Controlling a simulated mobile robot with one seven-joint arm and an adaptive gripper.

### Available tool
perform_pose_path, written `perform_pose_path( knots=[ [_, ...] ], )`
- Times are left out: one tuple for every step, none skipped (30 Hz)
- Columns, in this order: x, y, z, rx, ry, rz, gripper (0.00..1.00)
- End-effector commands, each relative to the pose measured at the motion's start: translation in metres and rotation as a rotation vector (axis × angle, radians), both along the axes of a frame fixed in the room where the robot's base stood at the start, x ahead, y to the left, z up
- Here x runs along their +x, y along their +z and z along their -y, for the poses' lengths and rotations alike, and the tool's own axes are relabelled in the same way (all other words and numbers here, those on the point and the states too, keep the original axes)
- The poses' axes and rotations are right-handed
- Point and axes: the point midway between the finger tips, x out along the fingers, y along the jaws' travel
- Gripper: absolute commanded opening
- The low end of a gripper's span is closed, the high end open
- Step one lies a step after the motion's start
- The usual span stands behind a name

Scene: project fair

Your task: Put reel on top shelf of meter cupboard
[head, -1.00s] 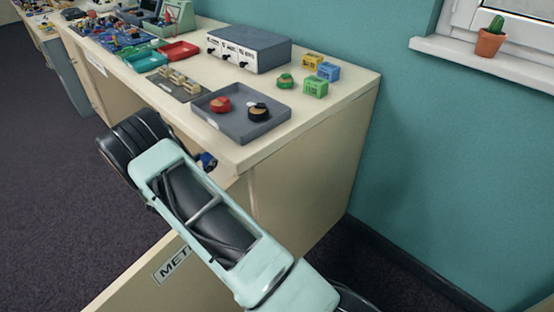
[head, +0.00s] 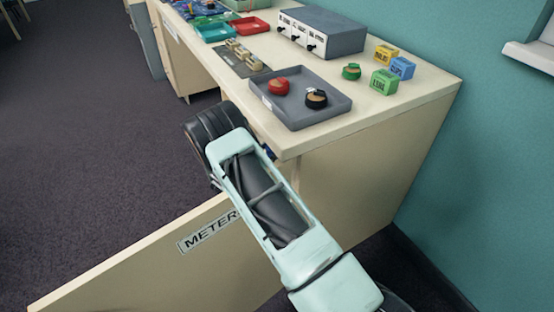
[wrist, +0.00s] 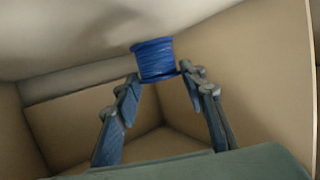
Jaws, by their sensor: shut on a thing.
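A blue reel (wrist: 154,58) shows in the wrist view, with ribbed blue windings. My gripper (wrist: 160,76) is shut on it, with one finger at each side near the tips. The reel is among beige panels and below or against a pale surface; I cannot tell whether it touches that surface. In the head view the meter cupboard (head: 345,200) is the beige unit at the desk end. Its open door (head: 130,270) carries a label beginning "METER" (head: 208,232). My arm reaches over the door and hides the cupboard opening and its shelves.
On the desktop above stands a grey tray (head: 338,103) with a red reel (head: 278,86) and a black one (head: 316,98). A green reel (head: 351,71) and several coloured blocks (head: 384,81) lie beside it. A grey instrument box (head: 330,31) stands behind. Dark floor lies open at left.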

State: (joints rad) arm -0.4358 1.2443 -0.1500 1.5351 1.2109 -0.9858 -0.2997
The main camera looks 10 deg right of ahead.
Motion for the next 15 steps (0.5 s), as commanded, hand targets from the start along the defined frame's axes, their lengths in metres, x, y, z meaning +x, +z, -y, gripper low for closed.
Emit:
perform_pose_path(
  knots=[
    [0.000,-0.004,0.000,-0.001,0.000,0.001,0.12],
    [0.000,-0.006,0.000,-0.001,0.000,0.001,0.12],
    [0.000,-0.009,0.000,-0.001,0.000,0.001,0.12],
    [0.000,-0.012,0.000,-0.001,0.000,0.001,0.12],
    [0.000,-0.015,0.000,-0.001,0.000,0.001,0.12],
    [0.000,-0.021,0.000,-0.001,0.000,0.001,0.12],
    [0.000,-0.026,0.000,-0.001,0.000,-0.001,0.12],
    [0.000,-0.031,0.000,-0.001,0.000,-0.001,0.12],
    [0.000,-0.037,0.000,0.000,0.000,0.000,0.12],
    [0.000,-0.040,0.000,-0.001,0.000,0.001,0.12],
    [0.000,-0.042,0.000,0.000,0.000,0.001,0.12],
    [0.000,-0.042,0.000,0.000,0.000,0.001,0.12],
    [0.000,-0.042,0.000,0.000,-0.001,0.003,0.12],
    [0.000,-0.041,0.000,0.000,-0.001,0.003,0.12],
    [0.000,-0.041,0.000,0.000,-0.001,0.003,0.12]
  ],
)
